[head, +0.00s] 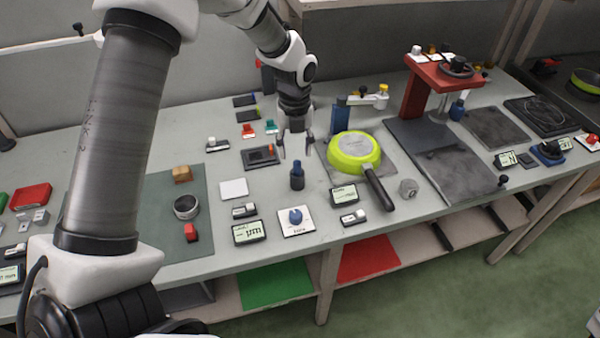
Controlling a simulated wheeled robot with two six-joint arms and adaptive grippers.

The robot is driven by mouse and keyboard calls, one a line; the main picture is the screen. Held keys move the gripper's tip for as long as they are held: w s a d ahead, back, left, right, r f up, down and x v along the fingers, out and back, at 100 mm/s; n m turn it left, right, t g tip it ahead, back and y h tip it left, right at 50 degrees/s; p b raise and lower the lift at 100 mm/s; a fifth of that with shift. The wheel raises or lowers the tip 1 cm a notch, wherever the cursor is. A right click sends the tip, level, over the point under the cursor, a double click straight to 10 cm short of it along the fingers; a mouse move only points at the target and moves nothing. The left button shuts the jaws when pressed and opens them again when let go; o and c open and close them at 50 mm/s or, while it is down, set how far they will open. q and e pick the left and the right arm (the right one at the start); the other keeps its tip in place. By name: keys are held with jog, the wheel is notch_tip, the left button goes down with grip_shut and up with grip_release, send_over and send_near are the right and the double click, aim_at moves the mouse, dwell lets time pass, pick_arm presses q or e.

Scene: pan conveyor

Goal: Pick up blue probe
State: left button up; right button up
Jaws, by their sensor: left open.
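A small upright piece with a blue top (297,166) stands in a dark cylindrical base on the grey bench; it looks like the blue probe. My left gripper (295,152) points down just above and behind it in the head view, with its fingers apart and nothing seen between them. I cannot tell whether the fingertips touch the blue top. My right gripper is not in view.
A white plate with a blue knob (295,215) and small displays (248,232) lie in front. A red stand (415,90) rises at the back right.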

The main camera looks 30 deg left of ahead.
aim_at(297, 161)
pick_arm(q)
notch_tip(297, 161, down, 6)
jog(key=shift+w+d+r+p, duration=0.1)
jog(key=shift+w+d+p, duration=0.05)
jog(key=shift+p, duration=0.4)
grip_shut()
